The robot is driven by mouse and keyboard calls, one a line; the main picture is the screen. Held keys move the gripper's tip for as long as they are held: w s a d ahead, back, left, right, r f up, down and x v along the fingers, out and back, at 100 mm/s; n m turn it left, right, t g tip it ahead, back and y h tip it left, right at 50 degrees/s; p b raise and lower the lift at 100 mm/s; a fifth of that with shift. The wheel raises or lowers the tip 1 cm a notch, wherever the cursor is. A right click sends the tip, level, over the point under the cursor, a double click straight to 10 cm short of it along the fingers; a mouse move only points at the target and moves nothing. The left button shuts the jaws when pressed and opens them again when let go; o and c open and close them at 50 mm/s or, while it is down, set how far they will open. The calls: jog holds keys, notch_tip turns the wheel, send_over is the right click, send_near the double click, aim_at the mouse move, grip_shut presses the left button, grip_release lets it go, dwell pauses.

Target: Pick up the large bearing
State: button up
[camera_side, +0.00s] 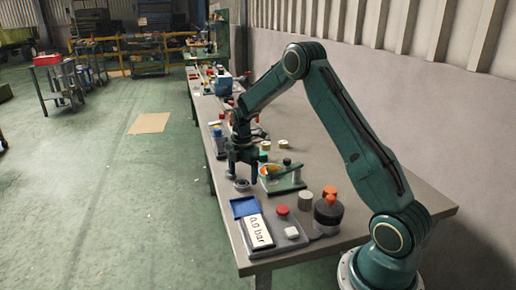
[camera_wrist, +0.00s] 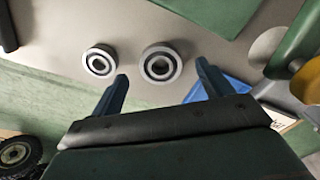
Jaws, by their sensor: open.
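Two ring-shaped bearings lie flat on the grey table. In the wrist view the large bearing (camera_wrist: 161,65), with a dark ring around a pale hub, is right of a smaller, paler bearing (camera_wrist: 99,61). My gripper (camera_wrist: 162,71) is open and empty, its blue-green fingers on either side of the large bearing in that view. The left finger's tip lies between the two bearings in the picture. In the side view my gripper (camera_side: 242,178) points down near the table's left edge, with a bearing (camera_side: 241,185) small beneath it. Its exact height above the table is hard to tell.
A blue tray (camera_side: 243,207) and a panel reading 0.0 bar (camera_side: 259,230) are close in front. A green fixture (camera_side: 282,184) stands just right of my gripper. A grey cylinder (camera_side: 305,199) and a black-and-orange part (camera_side: 328,211) are further right. The table's left edge is close.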

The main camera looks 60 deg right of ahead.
aim_at(242, 185)
jog(key=shift+f, duration=1.45)
jog(key=shift+c, duration=0.5)
jog(key=c, duration=1.1)
